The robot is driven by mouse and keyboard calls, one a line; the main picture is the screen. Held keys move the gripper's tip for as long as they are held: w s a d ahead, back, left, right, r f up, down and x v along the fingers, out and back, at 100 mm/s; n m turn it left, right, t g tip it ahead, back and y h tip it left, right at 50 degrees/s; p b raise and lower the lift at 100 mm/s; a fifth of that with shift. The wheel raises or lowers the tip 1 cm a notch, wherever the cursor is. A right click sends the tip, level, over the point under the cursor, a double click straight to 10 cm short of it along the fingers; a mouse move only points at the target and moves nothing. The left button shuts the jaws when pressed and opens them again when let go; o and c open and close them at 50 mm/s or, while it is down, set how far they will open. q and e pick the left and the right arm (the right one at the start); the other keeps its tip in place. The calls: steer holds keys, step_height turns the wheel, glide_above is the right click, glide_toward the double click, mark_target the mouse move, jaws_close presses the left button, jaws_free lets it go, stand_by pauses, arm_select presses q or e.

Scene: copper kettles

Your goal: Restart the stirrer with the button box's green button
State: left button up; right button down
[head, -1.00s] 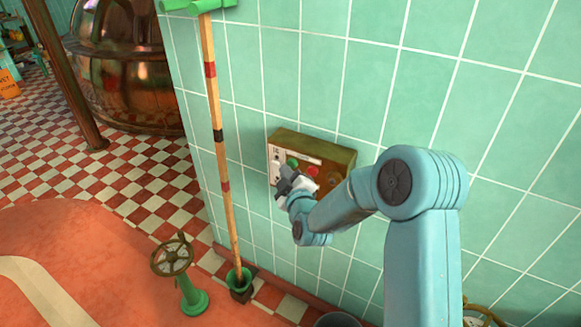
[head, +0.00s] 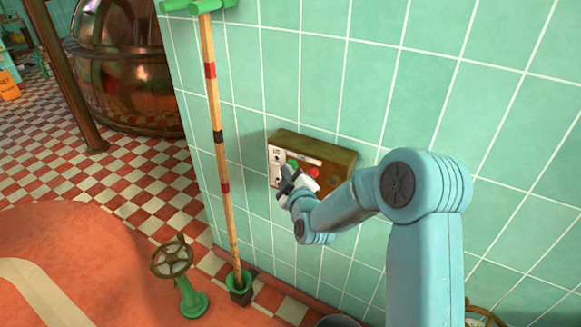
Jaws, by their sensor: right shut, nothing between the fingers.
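The button box (head: 318,150) is a brown, worn metal box on the green tiled wall, with a pale front panel. Its green button (head: 292,163) shows just above my right gripper's fingertips. A red button (head: 314,172) sits to the right of it. My right gripper (head: 286,175) is shut and empty, its dark fingertips at the panel just below the green button. I cannot tell whether they touch it. The fingers hide the lower part of the panel. My left gripper is not in view.
A wooden pole (head: 219,140) with coloured bands stands left of the box in a green foot holder (head: 240,287). A green valve with a handwheel (head: 172,258) stands on the floor. A large copper kettle (head: 125,70) is at the back left.

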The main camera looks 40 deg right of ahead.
steer(key=shift+d, duration=0.15)
stand_by(0.4)
steer(key=shift+s+a+b, duration=0.3)
steer(key=shift+a+b, duration=0.1)
steer(key=shift+a, duration=0.45)
steer(key=a, duration=0.1)
steer(key=s+a+b, duration=0.1)
steer(key=a, duration=0.1)
steer(key=s+a, duration=0.1)
steer(key=shift+a, duration=0.3)
stand_by(0.5)
